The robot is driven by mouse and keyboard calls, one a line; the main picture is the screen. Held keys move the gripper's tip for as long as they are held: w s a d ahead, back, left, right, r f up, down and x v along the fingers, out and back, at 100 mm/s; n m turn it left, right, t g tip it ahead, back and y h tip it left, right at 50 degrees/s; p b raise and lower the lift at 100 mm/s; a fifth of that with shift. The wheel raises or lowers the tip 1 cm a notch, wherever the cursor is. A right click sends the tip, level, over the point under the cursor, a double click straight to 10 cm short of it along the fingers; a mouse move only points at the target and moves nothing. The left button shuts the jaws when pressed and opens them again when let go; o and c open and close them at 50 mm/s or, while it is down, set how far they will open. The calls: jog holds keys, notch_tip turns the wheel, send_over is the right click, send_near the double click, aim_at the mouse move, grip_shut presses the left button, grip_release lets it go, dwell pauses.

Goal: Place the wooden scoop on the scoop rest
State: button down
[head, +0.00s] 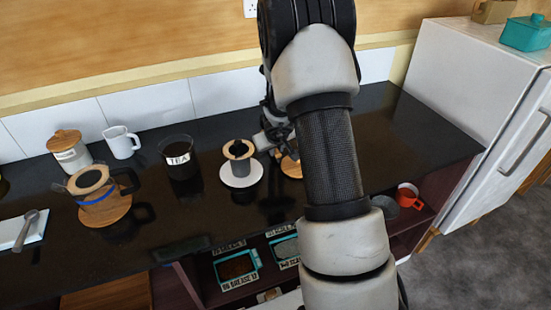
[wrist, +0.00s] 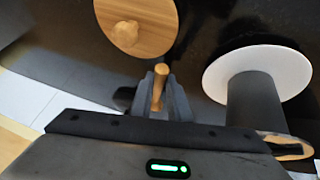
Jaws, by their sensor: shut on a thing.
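My gripper (wrist: 160,90) is shut on a slim wooden rod (wrist: 161,75), which looks like the handle of the wooden scoop. The scoop's other end cannot be made out for sure. Beyond the fingertips in the wrist view lies a round wooden disc (wrist: 150,22) with a pale wooden lump (wrist: 124,34) on it; I cannot tell whether the lump is part of the scoop. The disc, possibly the scoop rest, shows partly in the head view (head: 292,168), half hidden by my arm. The gripper is mostly hidden there too, just right of the white saucer.
A dark cylinder with a wooden ring (head: 239,150) stands on a white saucer (head: 240,183), close beside my gripper. A metal spoon (head: 26,230) lies far left.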

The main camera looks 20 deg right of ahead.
jog(key=shift+f, duration=0.85)
jog(key=shift+r, duration=0.2)
jog(key=shift+f, duration=0.2)
jog(key=c, duration=1.9)
grip_release()
jog(key=shift+c, duration=0.2)
jog(key=shift+a, duration=0.1)
